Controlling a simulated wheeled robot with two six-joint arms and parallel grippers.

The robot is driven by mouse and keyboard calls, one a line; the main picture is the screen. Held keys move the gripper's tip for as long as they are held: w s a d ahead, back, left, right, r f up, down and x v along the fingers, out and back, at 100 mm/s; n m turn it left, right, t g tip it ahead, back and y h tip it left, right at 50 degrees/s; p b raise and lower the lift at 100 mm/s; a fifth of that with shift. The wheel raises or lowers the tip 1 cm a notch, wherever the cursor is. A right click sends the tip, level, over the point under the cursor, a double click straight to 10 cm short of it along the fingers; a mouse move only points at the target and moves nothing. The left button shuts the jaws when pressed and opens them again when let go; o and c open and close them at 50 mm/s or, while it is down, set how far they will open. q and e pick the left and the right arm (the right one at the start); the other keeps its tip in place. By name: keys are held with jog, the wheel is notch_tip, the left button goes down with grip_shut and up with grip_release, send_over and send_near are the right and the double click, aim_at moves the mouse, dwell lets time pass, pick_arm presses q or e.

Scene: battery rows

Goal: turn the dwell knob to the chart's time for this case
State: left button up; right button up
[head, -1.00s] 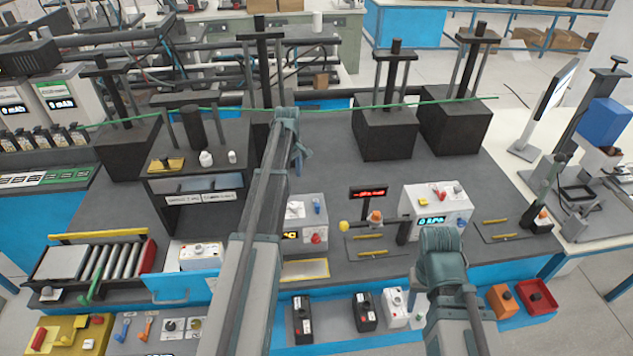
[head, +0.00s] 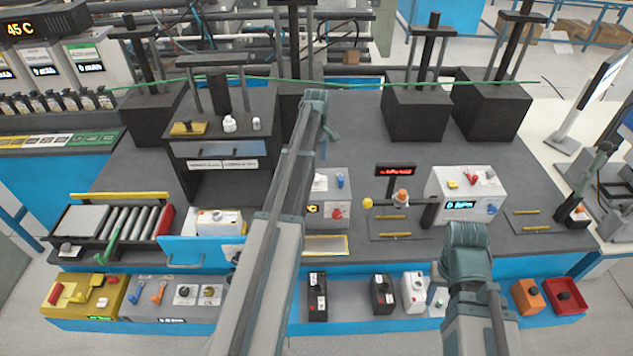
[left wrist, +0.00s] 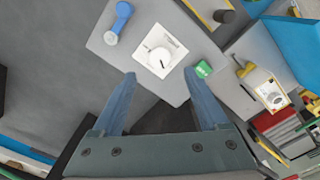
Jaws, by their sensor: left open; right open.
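In the left wrist view, a round white knob (left wrist: 160,57) with a dark pointer mark sits on a square white plate on a grey box top. A blue lever (left wrist: 118,22) and a green button (left wrist: 203,69) flank it. My left gripper (left wrist: 159,74) is open and empty, its fingers pointing at the knob's plate, apart from the knob. The knob's label is unreadable.
A grey panel with two dials (head: 185,293) stands at the front left. A red-lit display (head: 395,170) and another white box (head: 462,195) stand right. A green line crosses the bench.

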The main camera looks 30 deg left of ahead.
aim_at(316, 177)
pick_arm(q)
notch_tip(316, 177, down, 7)
jog(key=b, duration=0.6)
grip_shut()
